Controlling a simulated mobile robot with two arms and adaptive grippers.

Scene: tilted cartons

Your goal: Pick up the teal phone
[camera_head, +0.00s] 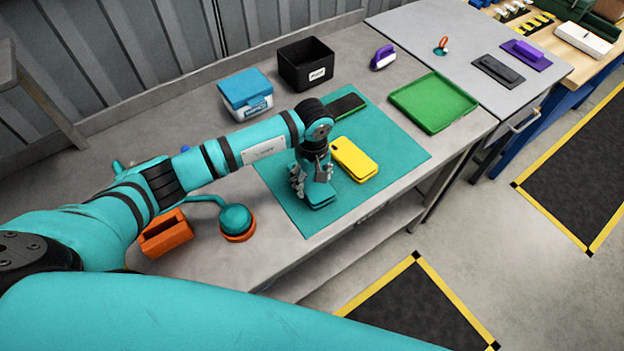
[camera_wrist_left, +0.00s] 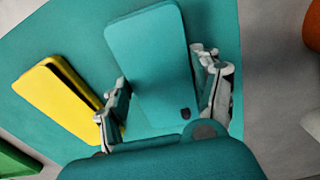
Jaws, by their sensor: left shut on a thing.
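The teal phone (camera_head: 321,199) is on or just above the teal mat (camera_head: 395,142) on the grey workbench, partly hidden under my left gripper (camera_head: 312,188). In the left wrist view the teal phone (camera_wrist_left: 152,65) lies between the two fingers of my left gripper (camera_wrist_left: 165,100), which are shut on its sides. I cannot tell whether it is clear of the mat. A yellow phone (camera_head: 354,158) lies on the mat to the right of the gripper, and it also shows in the left wrist view (camera_wrist_left: 65,98). My right gripper is not in view.
A dark phone with green edge (camera_head: 346,104) lies at the mat's back. A blue-lidded box (camera_head: 245,92) and a black bin (camera_head: 306,64) stand behind. A green tray (camera_head: 432,101) is at right. An orange holder (camera_head: 165,234) and a teal-orange round object (camera_head: 237,222) are at left.

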